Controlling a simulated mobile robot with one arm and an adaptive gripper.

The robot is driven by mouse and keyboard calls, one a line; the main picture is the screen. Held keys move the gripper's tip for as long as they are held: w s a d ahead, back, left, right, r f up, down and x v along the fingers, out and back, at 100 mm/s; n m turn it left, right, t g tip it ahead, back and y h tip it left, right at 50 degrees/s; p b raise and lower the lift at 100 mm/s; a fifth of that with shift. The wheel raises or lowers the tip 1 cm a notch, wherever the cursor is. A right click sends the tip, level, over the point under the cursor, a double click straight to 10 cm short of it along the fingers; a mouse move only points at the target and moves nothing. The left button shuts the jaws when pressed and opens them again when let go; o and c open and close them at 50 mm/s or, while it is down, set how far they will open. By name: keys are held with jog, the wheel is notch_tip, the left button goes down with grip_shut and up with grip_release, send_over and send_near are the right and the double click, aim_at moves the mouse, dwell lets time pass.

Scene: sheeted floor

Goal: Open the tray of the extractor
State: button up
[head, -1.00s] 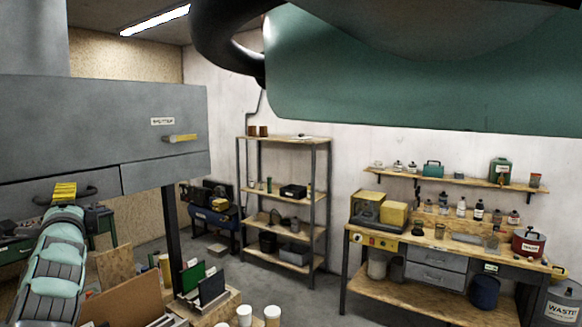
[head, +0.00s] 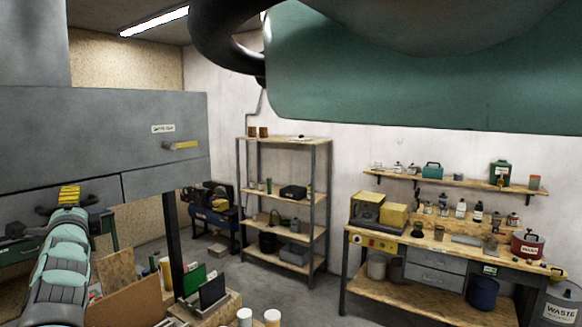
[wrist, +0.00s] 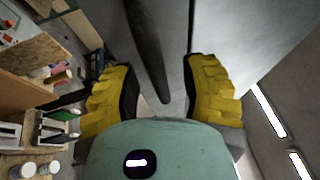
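The extractor is a large grey metal box (head: 60,130) at the left of the head view. Its lower front panel, which looks like the tray (head: 150,177), has a dark bar handle (head: 98,212). My gripper (head: 69,194), with yellow fingers, is at this handle and covers its middle. In the wrist view, my gripper (wrist: 160,80) is open, with its two fingers apart. The dark handle bar (wrist: 148,48) runs between them, nearer the left finger, with a visible gap to the right one. I cannot tell whether it touches the left finger.
The extractor's upper panel has a yellow handle (head: 183,145). A shelf rack (head: 285,195) and a workbench (head: 450,250) line the back wall. Floor between is partly open.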

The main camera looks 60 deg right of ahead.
grip_shut()
dwell(0.4)
